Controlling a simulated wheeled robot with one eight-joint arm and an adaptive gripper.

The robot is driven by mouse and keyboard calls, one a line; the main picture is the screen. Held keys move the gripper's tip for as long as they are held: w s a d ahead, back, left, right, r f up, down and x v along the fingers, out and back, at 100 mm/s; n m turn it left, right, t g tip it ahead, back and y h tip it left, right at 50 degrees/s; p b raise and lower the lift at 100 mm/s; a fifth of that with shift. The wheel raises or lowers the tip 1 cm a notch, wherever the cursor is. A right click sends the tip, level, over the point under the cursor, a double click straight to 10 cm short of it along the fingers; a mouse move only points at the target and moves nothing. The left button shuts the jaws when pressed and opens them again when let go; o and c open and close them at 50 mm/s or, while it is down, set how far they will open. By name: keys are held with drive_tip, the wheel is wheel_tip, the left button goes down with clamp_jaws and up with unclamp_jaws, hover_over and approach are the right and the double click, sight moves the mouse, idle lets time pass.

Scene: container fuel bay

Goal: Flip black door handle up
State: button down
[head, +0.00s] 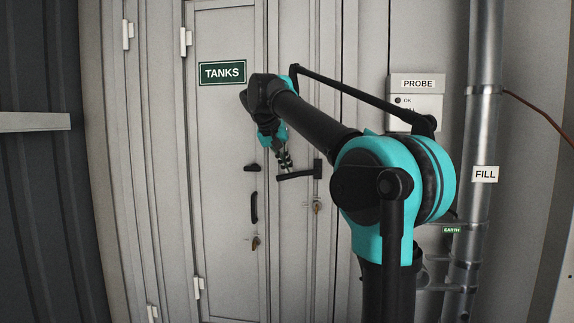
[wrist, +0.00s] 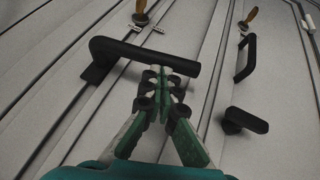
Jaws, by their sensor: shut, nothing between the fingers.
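The black door handle (head: 297,175) is a lever on the grey door. It lies roughly level, with its mount at the right and its free end to the left in the head view. In the wrist view the handle (wrist: 135,53) runs across the upper left. My gripper (head: 286,167) is shut and empty, with its tips at the lever near the free end. In the wrist view the gripper's fingertips (wrist: 162,75) overlap the lever and hide a bit of it. I cannot tell whether they touch it.
A black knob-like handle (head: 251,168) and a black pull handle (head: 254,207) sit on the left door panel. Keys hang in locks at the left (head: 255,243) and right (head: 317,207). A TANKS sign (head: 222,73) is above. A PROBE box (head: 417,84) and metal pipe (head: 480,130) stand right.

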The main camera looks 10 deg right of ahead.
sight(287, 178)
drive_tip(key=shift+f+h, duration=0.3)
drive_tip(key=shift+f, duration=0.05)
drive_tip(key=shift+a+f+n+g+h, duration=0.15)
drive_tip(key=shift+f+n+g+h, duration=0.15)
drive_tip(key=shift+f+h, duration=0.5)
drive_tip(key=shift+f+n+h, duration=0.3)
drive_tip(key=shift+f+h, duration=0.4)
drive_tip(key=shift+f, duration=0.05)
drive_tip(key=shift+d+f, duration=0.25)
drive_tip(key=shift+f, duration=0.2)
